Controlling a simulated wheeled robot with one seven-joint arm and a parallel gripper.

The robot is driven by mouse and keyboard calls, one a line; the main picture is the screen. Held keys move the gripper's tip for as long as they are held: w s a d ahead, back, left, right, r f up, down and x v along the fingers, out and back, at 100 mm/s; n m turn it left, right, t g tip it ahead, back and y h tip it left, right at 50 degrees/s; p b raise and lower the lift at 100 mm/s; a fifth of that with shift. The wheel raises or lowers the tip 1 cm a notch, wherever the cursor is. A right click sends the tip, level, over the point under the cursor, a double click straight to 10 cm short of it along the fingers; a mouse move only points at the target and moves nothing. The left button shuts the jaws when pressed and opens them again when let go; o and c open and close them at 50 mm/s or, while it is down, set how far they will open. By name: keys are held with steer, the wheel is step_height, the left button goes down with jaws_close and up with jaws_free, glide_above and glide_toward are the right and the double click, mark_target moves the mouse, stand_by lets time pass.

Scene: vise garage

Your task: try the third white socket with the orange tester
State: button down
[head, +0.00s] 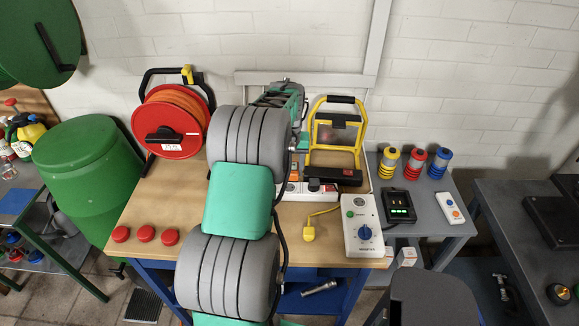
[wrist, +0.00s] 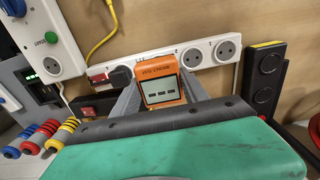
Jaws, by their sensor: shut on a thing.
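The orange tester (wrist: 161,72) shows in the wrist view, upright in the picture, with dashes on its display. My gripper (wrist: 160,86) is shut on it, one grey finger on each side. The white socket strip (wrist: 207,64) runs behind the tester. Two round sockets show free, one (wrist: 192,57) just right of the tester and one (wrist: 224,50) farther right. A black plug (wrist: 122,76) sits in the strip left of the tester, beside a red switch. The tester hides part of the strip; I cannot tell whether it touches.
A yellow plug (head: 308,233) on a cord lies before the strip, beside a white box with a blue knob (head: 364,232). A yellow work lamp (head: 336,140) stands behind. A red cable reel (head: 166,133) and red caps (head: 144,234) are left. A black outlet block (wrist: 265,78) is close right in the wrist view.

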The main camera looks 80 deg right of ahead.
mark_target(290, 188)
steer(key=shift+f+b, duration=1.15)
steer(key=shift+f, duration=1.1)
steer(key=shift+a, duration=0.15)
steer(key=shift+f+b, duration=0.4)
steer(key=shift+f, duration=0.2)
steer(key=c, duration=0.5)
jaws_free()
step_height(290, 188, up, 8)
steer(key=shift+f+b, duration=0.1)
steer(key=shift+b, duration=0.7)
